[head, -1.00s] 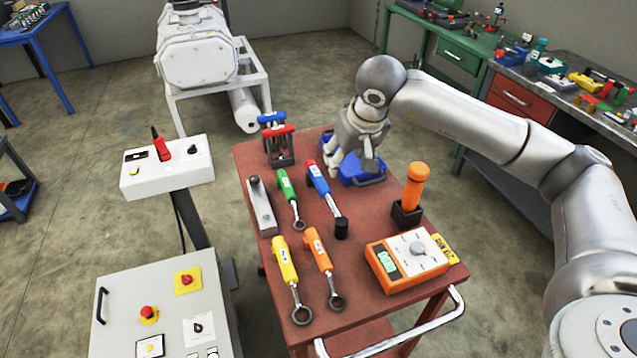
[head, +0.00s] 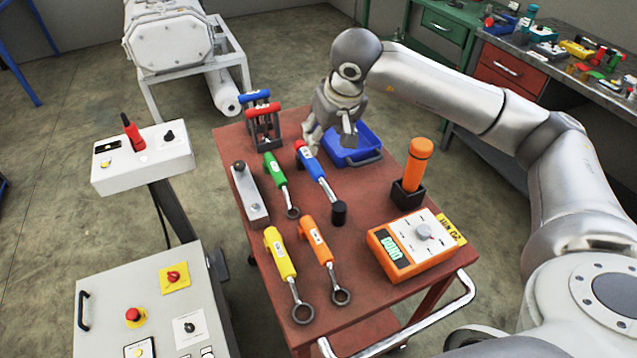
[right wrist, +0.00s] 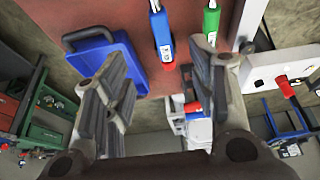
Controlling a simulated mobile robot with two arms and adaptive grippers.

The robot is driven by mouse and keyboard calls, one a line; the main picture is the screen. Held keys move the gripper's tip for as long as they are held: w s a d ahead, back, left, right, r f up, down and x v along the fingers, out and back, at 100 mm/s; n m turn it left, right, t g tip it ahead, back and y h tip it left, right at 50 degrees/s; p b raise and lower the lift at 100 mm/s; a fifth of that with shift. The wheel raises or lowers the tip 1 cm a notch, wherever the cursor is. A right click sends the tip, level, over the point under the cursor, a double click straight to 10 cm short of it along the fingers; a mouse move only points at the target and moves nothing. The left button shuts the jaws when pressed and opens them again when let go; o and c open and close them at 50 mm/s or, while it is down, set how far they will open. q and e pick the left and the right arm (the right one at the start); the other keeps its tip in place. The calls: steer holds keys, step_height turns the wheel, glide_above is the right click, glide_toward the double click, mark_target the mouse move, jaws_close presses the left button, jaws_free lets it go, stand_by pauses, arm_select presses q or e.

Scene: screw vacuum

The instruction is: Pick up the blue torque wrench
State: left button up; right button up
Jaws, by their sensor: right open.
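The blue torque wrench (head: 313,163) lies on the red cart top (head: 355,220), with its handle toward the back and its dark head (head: 338,212) toward the front. My right gripper (head: 328,140) is open and empty, above the handle's back end. In the right wrist view the blue wrench (right wrist: 159,32) shows at the top, and my open fingers (right wrist: 160,90) stand apart below it with nothing between them. My left gripper is not in view.
A green wrench (head: 275,171) lies just left of the blue one. A blue bin (head: 358,148) stands close on its right. Yellow (head: 280,254) and orange (head: 316,241) wrenches, an orange meter (head: 412,245) and an upright orange-handled tool (head: 418,165) are nearer the front.

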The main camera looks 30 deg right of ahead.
steer(key=b, duration=0.4)
glide_toward(319, 174)
steer(key=shift+w+d+r, duration=0.1)
steer(key=shift+w+d, duration=0.05)
steer(key=shift+w, duration=0.15)
steer(key=shift+f+b, duration=0.35)
steer(key=shift+f, duration=0.1)
steer(key=x, duration=0.5)
steer(key=shift+p, duration=0.4)
steer(key=p+x, duration=0.1)
steer(key=x, duration=0.4)
steer(key=shift+s, duration=0.1)
steer(key=shift+f, duration=0.35)
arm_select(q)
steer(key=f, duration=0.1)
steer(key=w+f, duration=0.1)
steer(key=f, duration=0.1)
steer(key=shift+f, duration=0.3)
arm_select(e)
steer(key=shift+c, duration=0.4)
steer(key=shift+r, duration=0.1)
jaws_close()
